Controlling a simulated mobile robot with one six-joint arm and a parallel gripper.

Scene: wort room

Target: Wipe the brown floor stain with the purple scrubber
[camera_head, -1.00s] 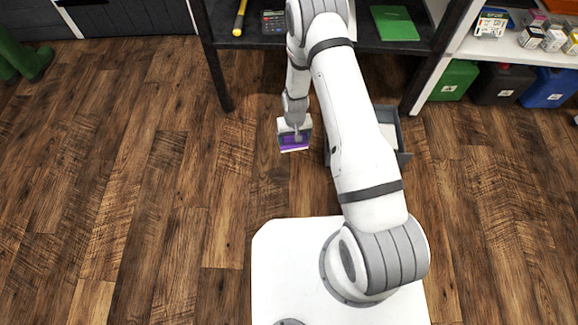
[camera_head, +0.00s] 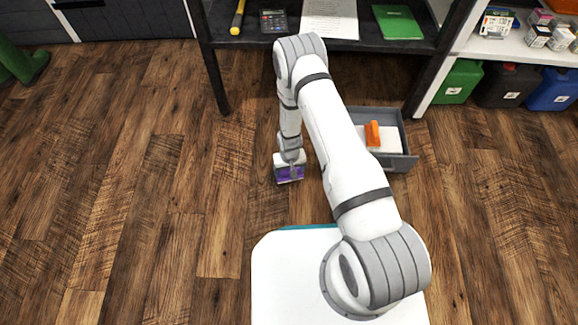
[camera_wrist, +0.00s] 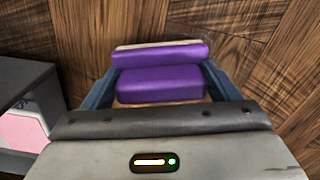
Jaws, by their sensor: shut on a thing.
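The purple scrubber (camera_head: 289,174) is in my gripper (camera_head: 290,164), just left of the grey bin in the head view. The wrist view shows the scrubber's purple body (camera_wrist: 160,84) between the two blue-grey fingers (camera_wrist: 161,90), so my gripper is shut on it. Wood floor lies beyond the scrubber; I cannot tell whether its underside touches the floor. I cannot make out a brown stain on the brown planks in either view.
A grey bin (camera_head: 408,135) holding an orange-handled thing (camera_head: 373,134) and something pale stands right of my gripper. A dark desk (camera_head: 345,45) stands behind, with a post (camera_head: 219,88) at its left. Green, black and blue canisters (camera_head: 507,86) stand at right.

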